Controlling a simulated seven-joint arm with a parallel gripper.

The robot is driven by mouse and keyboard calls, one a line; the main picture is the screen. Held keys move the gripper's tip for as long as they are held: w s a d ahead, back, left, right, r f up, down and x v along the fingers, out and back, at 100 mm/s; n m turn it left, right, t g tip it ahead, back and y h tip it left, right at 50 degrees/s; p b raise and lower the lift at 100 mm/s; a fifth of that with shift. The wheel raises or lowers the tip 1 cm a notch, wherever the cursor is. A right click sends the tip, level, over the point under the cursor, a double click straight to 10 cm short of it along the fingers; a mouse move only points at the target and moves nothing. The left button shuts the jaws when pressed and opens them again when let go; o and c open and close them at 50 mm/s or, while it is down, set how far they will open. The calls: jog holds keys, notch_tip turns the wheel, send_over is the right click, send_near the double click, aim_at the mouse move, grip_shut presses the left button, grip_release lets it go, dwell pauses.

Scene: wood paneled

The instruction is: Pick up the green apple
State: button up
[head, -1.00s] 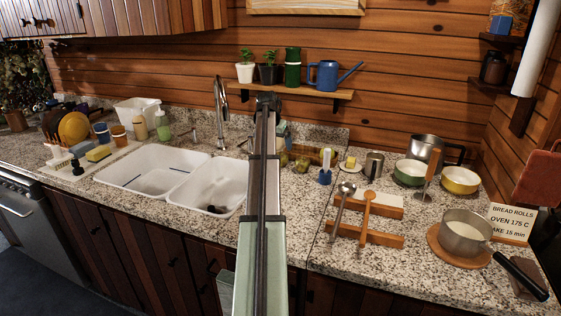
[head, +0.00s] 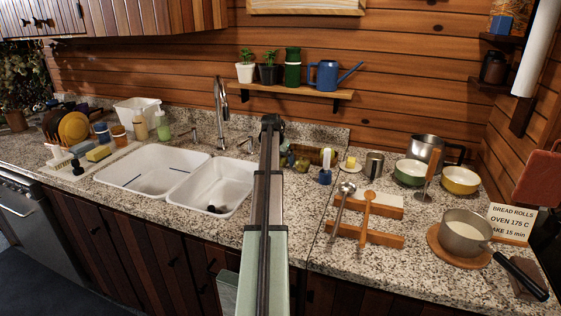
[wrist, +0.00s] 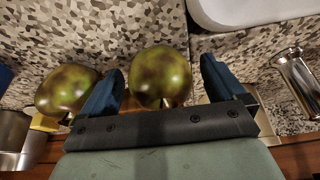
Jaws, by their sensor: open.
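Two round green-and-brown fruits lie on the speckled counter in the wrist view. One green apple (wrist: 160,78) shows between the fingers of my gripper (wrist: 162,68), with a gap on each side. My gripper is open, with a blue finger to the left and right of this fruit. The other similar fruit (wrist: 66,90) lies just outside the left finger. In the head view a fruit (head: 302,163) shows just right of my arm. My arm hides most of the gripper there.
The white double sink (head: 215,188) is left of my arm; its rim (wrist: 240,12) also shows in the wrist view. A shelf with a watering can (head: 326,75) is above.

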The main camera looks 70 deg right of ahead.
jog(key=shift+f, duration=0.1)
jog(key=shift+c, duration=0.3)
jog(key=c, duration=1.1)
jog(key=shift+o, duration=0.2)
notch_tip(320, 180, up, 10)
